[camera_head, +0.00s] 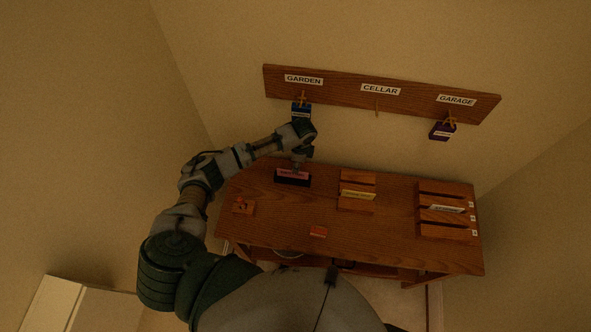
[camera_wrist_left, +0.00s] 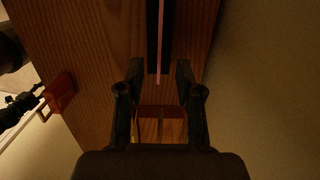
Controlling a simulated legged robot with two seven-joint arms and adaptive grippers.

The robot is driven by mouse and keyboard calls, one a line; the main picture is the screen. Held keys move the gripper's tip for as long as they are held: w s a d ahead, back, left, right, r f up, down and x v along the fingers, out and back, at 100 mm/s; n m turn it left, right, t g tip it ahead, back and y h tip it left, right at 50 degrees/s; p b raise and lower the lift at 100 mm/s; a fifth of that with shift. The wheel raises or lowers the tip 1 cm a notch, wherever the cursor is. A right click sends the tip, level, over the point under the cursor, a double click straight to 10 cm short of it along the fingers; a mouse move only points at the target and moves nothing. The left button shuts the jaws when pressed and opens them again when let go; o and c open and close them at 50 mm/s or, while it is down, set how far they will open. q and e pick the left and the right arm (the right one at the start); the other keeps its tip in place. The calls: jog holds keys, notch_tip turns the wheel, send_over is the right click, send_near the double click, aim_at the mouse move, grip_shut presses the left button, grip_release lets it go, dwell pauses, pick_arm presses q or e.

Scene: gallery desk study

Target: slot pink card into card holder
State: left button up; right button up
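The pink card (camera_head: 292,174) stands edge-up in a long black holder (camera_head: 292,182) at the back left of the desk. In the left wrist view the card is a thin pink line (camera_wrist_left: 161,40) between dark strips of the black holder (camera_wrist_left: 152,45). My left gripper (camera_head: 297,165) is above the card. In the wrist view its fingers (camera_wrist_left: 159,75) are apart, with the card's near end between the tips and gaps on both sides. A slotted wooden holder (camera_head: 357,180) with a pale yellow card (camera_head: 358,195) stands to the right. My right gripper is out of view.
A wooden rack (camera_head: 443,190) with several slots holds a white card (camera_head: 446,209) at the right. Small orange-brown blocks (camera_head: 318,231) (camera_head: 243,207) lie left and front. A labelled wall rail (camera_head: 345,88) with hanging tags is behind. Desk space (camera_head: 375,235) is clear.

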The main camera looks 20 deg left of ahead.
pick_arm(q)
jog(key=r, duration=0.4)
jog(key=shift+d, duration=0.2)
dwell(0.4)
